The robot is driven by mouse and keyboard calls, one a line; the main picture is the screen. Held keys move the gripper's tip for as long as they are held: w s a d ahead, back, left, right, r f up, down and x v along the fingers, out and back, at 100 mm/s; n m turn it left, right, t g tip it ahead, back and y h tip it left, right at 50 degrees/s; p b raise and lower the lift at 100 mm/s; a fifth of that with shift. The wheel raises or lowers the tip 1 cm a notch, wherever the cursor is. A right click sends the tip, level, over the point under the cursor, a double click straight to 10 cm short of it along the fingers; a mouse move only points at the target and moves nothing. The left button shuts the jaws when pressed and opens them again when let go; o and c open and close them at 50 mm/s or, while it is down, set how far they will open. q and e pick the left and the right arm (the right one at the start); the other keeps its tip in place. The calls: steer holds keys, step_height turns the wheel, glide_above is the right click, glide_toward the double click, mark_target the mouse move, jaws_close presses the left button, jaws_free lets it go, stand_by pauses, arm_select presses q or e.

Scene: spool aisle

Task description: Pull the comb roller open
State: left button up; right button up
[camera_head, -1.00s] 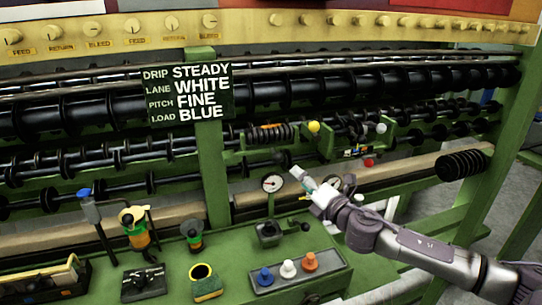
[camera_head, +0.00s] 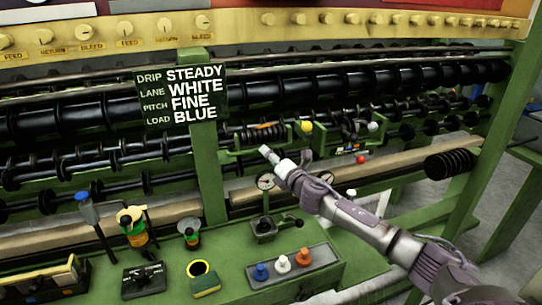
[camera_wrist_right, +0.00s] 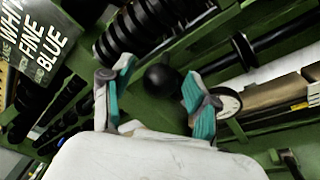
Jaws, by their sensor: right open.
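A black ridged roller, which looks like the comb roller (camera_head: 262,135), sits in a green bracket just right of the sign post. It also shows at the top of the right wrist view (camera_wrist_right: 140,30). A black ball knob (camera_wrist_right: 160,78) lies below the roller in the wrist view, between my open fingertips as seen there. I cannot tell whether the fingers touch it. My right gripper (camera_head: 267,153) is just below the roller in the head view and covers the knob. Its teal-padded fingers (camera_wrist_right: 157,74) are apart. My left gripper is not in view.
A sign (camera_head: 182,95) reads STEADY, WHITE, FINE, BLUE. A yellow knob (camera_head: 306,126) is right of the roller. A dial gauge (camera_head: 265,182) is just under my gripper. A green bench (camera_head: 225,255) with buttons and a lever stands in front. Another ridged roller (camera_head: 450,163) is right.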

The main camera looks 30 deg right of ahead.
steer(key=shift+w, duration=0.1)
jaws_close()
stand_by(0.3)
